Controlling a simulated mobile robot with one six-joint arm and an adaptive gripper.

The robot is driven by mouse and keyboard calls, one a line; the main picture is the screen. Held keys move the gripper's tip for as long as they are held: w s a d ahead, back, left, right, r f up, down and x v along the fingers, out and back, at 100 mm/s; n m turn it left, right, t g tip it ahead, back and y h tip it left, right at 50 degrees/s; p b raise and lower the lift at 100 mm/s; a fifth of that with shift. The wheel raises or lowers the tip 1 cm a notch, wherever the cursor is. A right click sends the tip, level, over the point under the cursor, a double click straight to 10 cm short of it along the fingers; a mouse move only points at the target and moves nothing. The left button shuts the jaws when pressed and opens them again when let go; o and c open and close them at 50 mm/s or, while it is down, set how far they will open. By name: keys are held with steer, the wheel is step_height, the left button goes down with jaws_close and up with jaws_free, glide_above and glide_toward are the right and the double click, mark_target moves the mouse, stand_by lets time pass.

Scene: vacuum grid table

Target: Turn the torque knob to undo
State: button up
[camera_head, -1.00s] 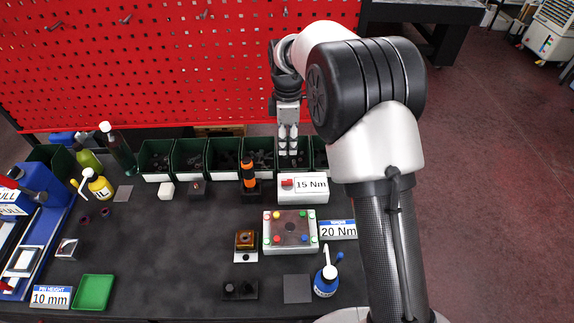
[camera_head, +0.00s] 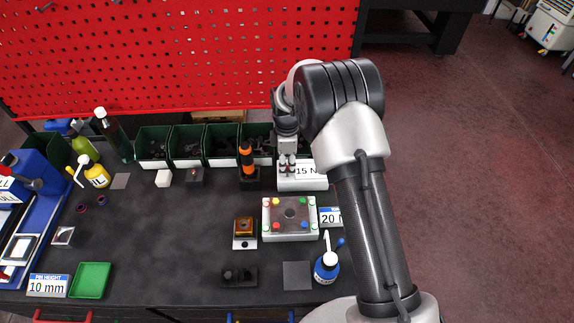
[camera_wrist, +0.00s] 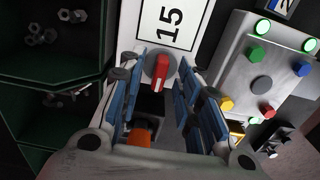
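The torque knob is a red handle on a grey round base (camera_wrist: 160,72), on the face of a white box (camera_head: 303,185) labelled 15 Nm. In the wrist view the knob lies ahead, between the blue-padded fingers of my gripper (camera_wrist: 157,92). The fingers are apart and I see no grip on the knob. The exact gap between fingertips and knob is hard to tell.
An orange and black screwdriver (camera_head: 247,165) stands close on the left of my gripper. Green bins (camera_head: 187,163) of hardware line the back. A plate with coloured buttons (camera_head: 290,235) sits in front of the white box.

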steer(key=shift+f, duration=0.3)
steer(key=shift+c, duration=0.4)
jaws_close()
